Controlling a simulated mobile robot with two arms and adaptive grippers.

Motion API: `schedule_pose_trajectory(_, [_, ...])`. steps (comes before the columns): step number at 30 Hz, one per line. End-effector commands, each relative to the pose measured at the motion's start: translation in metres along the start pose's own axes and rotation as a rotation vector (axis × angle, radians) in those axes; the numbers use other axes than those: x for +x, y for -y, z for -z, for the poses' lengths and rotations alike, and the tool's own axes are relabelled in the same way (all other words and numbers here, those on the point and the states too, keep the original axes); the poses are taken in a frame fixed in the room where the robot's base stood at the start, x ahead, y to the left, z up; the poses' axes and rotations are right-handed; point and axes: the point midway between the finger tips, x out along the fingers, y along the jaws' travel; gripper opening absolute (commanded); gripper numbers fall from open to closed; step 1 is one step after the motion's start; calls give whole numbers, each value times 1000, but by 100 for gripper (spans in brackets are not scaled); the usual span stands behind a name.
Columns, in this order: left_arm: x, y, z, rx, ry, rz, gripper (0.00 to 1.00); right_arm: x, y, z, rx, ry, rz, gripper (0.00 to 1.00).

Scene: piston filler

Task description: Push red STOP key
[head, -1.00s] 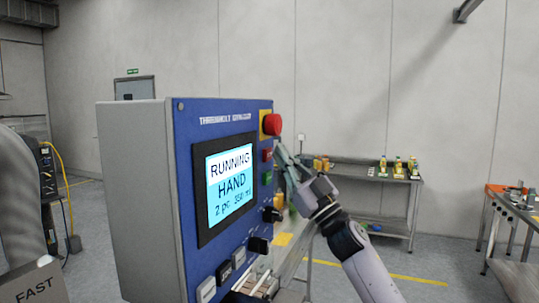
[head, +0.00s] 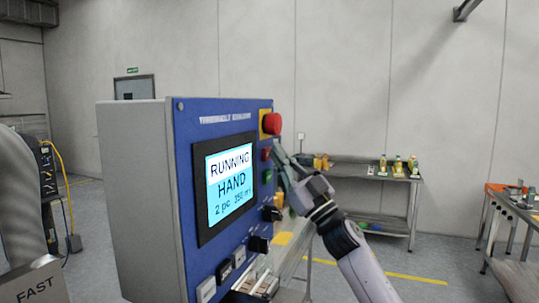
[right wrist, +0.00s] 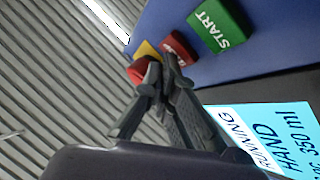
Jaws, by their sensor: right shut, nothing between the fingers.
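The red STOP key (head: 266,154) is a small square key on the right edge of the blue control panel (head: 222,130). In the right wrist view the red key (right wrist: 181,49) is partly hidden behind my fingertips, and its label is not fully readable. My right gripper (head: 275,147) is shut and empty, its fingertips just right of the key. In the right wrist view the fingertips (right wrist: 163,70) overlap the key's lower edge; I cannot tell whether they touch it. The screen (head: 228,185) reads RUNNING, HAND. My left gripper is not in view.
A red mushroom button (head: 271,123) on a yellow plate sits just above the key, close to my fingertips. The green START key (head: 267,176) is just below. Black knobs (head: 271,214) stick out lower down. A bench (head: 375,172) stands behind.

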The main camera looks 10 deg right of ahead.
Motion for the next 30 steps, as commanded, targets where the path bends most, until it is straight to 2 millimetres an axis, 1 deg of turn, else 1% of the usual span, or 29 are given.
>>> schedule_pose_trajectory(17, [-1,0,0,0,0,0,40,2,1,-1,-1,0,1,0])
schedule_pose_trajectory(30, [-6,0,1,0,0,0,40,-10,-6,7,-1,0,1,0])
